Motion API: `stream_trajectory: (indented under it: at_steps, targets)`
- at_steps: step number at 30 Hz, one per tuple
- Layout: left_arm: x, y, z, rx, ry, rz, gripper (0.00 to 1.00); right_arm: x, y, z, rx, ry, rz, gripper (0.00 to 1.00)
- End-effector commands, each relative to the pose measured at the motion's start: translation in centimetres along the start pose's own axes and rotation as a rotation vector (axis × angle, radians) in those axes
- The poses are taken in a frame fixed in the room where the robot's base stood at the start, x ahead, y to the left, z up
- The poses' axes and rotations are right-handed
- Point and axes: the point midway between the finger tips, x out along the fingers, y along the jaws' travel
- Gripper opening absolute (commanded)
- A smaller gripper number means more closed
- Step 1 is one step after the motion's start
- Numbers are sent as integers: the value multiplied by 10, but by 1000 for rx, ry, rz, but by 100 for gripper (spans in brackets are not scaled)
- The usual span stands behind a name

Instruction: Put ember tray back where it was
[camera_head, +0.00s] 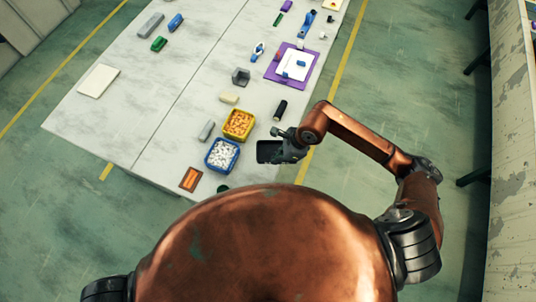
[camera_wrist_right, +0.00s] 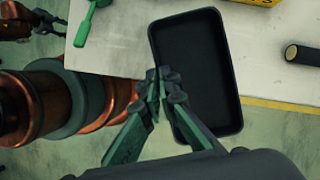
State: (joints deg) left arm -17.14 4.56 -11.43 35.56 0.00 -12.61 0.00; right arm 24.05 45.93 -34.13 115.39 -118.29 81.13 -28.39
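The ember tray is a dark, empty rectangular tray with a raised rim (camera_head: 267,151). It is at the table's front right edge in the head view and large in the right wrist view (camera_wrist_right: 200,70). My right gripper (camera_head: 281,147) is beside it. In the right wrist view its fingertips (camera_wrist_right: 162,82) are closed together on the tray's long left rim. The tray covers part of the table edge there, with floor under its lower end. I cannot tell its exact height.
On the pale table (camera_head: 160,125) stand a yellow bin (camera_head: 239,124) with orange pieces, a blue bin (camera_head: 222,155) with white pieces, an orange-brown plate (camera_head: 190,179), a black cylinder (camera_head: 280,109) and a purple mat (camera_head: 272,72). A green tool (camera_wrist_right: 86,24) lies near the edge.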

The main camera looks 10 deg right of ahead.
Motion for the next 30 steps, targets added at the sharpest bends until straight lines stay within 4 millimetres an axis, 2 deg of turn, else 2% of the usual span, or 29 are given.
stream_trajectory:
  at_steps: [2,6,9,17,24,30]
  targets:
    - [-2,0,0,0,0,0,40,12,-16,8,3,-3,2,0]
    - [-2,0,0,0,0,0,40,42,-32,6,4,-1,4,0]
    - [-2,0,0,0,-1,0,40,57,-41,6,2,-1,2,0]
    - [-2,0,0,0,-1,0,40,73,-52,5,0,0,1,0]
    - [-7,0,0,0,0,0,40,100,-52,-5,2,-1,2,0]
    - [-6,0,0,1,0,0,40,103,-52,-7,-2,0,0,0]
